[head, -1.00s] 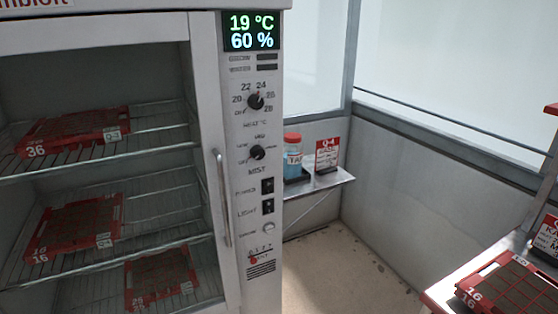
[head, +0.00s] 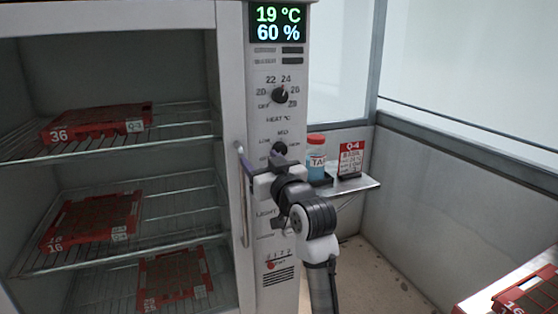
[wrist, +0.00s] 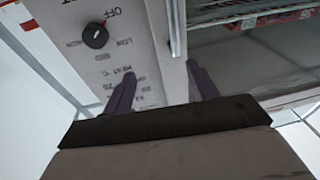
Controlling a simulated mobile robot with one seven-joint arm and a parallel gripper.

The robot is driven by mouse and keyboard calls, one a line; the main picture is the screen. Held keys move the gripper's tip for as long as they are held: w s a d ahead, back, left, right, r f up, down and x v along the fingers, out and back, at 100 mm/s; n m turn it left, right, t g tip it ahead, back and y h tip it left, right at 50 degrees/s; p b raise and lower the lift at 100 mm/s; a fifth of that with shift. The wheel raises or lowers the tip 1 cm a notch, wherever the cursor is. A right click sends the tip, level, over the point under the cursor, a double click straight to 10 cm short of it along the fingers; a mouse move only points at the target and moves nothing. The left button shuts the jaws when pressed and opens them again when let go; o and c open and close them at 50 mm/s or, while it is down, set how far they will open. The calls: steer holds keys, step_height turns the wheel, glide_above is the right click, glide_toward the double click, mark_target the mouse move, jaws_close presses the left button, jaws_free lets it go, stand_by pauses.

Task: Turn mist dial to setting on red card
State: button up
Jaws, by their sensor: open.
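The black mist dial (head: 279,148) is on the white control panel, below the heat dial (head: 280,95). It also shows in the wrist view (wrist: 95,36), near the OFF and LOW marks. Its pointer direction is hard to tell. The red card (head: 352,158) stands on a small shelf right of the cabinet; it reads Q-4 and BASIL, and its smaller lines are too blurred to read. My gripper (head: 263,165) is open and empty in front of the panel, just below and left of the mist dial. In the wrist view its purple fingers (wrist: 162,88) are apart, with the dial outside them.
The cabinet door handle (head: 243,195) is close to my gripper's left finger. A blue bottle with a red cap (head: 316,155) stands beside the card. Red seed trays (head: 95,122) sit on wire racks at left. The display (head: 278,23) reads 19 °C and 60 %.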

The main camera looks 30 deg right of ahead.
steer(key=m+g+h, duration=0.1)
steer(key=m+h, duration=0.1)
glide_toward(282, 151)
steer(key=s, duration=0.5)
steer(key=w+p, duration=0.1)
steer(key=w, duration=0.3)
steer(key=w+p, duration=0.1)
steer(key=w, duration=0.4)
steer(key=w+p, duration=0.1)
steer(key=w, duration=0.3)
steer(key=shift+w+d+r, duration=0.2)
steer(key=shift+w+d, duration=0.1)
steer(key=shift+d, duration=0.05)
steer(key=c, duration=1)
